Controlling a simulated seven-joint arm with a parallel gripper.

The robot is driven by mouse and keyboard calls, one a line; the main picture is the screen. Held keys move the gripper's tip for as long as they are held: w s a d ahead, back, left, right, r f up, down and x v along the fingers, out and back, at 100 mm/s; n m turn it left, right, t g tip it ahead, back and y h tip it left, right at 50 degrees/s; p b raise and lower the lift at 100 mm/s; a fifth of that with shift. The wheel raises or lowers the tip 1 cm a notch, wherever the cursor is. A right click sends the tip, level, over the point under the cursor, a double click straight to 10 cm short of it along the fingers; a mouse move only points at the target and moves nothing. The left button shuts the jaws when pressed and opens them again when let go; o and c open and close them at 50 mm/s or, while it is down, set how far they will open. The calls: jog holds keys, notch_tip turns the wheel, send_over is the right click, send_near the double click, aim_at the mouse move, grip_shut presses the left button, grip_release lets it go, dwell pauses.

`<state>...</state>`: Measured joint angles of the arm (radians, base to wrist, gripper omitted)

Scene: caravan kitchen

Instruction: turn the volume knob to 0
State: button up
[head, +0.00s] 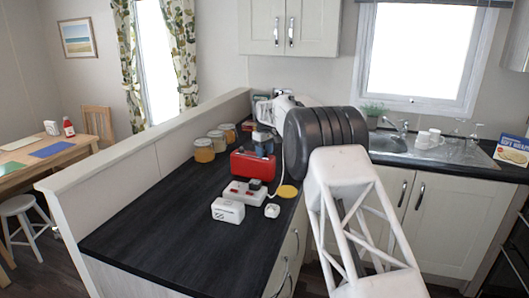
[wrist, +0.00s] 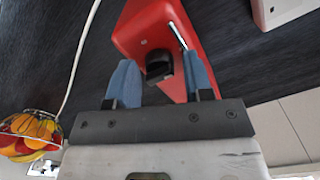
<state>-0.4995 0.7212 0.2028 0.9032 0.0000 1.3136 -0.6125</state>
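The red radio (head: 252,166) stands on the dark worktop, and in the wrist view its red body (wrist: 150,28) fills the upper middle. Its black volume knob (wrist: 159,66) shows between my two blue fingers. My gripper (wrist: 160,75) is open, with one finger on each side of the knob and a visible gap to both. A thin silver rod (wrist: 177,36) on the radio lies close to the right fingertip. In the head view my gripper (head: 263,145) is over the radio and hides part of it. I cannot read the knob's setting.
Several jars (head: 204,151) line the low wall. A fruit basket (wrist: 28,135) shows at the wrist view's left. The front worktop is clear.

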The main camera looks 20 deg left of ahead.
jog(key=shift+o, duration=0.6)
jog(key=shift+r, duration=0.1)
jog(key=shift+r, duration=3.75)
